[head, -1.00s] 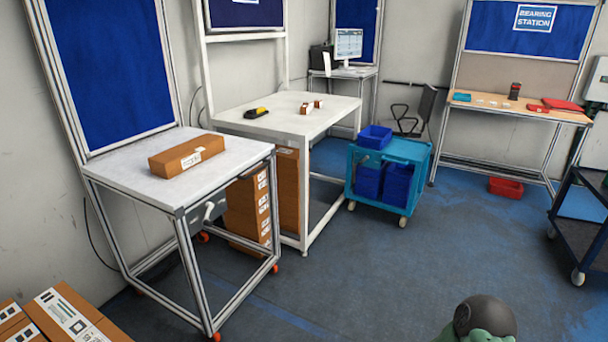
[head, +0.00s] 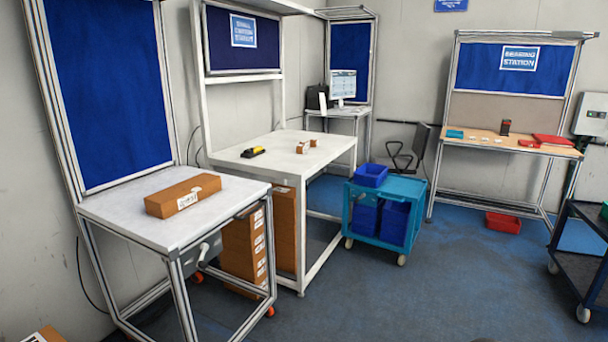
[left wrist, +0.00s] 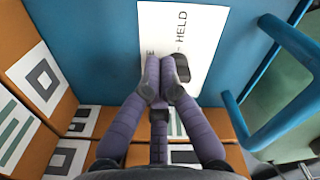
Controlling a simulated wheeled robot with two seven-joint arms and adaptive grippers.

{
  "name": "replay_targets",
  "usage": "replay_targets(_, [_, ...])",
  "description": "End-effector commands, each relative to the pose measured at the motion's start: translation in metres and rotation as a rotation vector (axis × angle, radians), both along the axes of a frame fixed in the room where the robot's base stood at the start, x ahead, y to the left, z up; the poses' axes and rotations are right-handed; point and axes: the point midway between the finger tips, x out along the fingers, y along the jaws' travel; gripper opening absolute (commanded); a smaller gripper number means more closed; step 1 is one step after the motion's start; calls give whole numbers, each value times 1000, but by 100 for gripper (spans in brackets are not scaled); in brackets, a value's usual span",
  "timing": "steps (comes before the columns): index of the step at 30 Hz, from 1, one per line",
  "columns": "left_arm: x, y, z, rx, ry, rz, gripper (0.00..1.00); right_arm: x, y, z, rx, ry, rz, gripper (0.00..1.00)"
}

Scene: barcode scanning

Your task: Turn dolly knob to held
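In the left wrist view, a white plate (left wrist: 211,35) lettered "HELD" is fixed on a blue panel (left wrist: 105,35) of the dolly. A dark rounded knob (left wrist: 182,66) shows on the plate, partly hidden behind my fingertips. My left gripper (left wrist: 161,82) has its purple fingers drawn together in front of the plate, right at the knob's left side. I cannot tell whether they touch the knob, and nothing shows held between them. The knob and both grippers are out of the head view.
A blue tubular handle (left wrist: 268,95) stands close on the right of the wrist view. Labelled cartons (left wrist: 35,75) lie on the left and below. In the head view, a workbench (head: 120,215) bears a long carton (head: 182,194), and a teal cart (head: 405,187) stands beyond open floor.

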Motion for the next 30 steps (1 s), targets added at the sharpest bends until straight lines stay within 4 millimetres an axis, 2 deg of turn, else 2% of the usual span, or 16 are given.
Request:
replay_targets(10, [-2, -8, -3, -5, 7, 0, 0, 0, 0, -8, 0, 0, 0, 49])
replay_targets(30, [-2, -21, -1, -2, 5, -1, 0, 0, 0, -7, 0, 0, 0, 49])
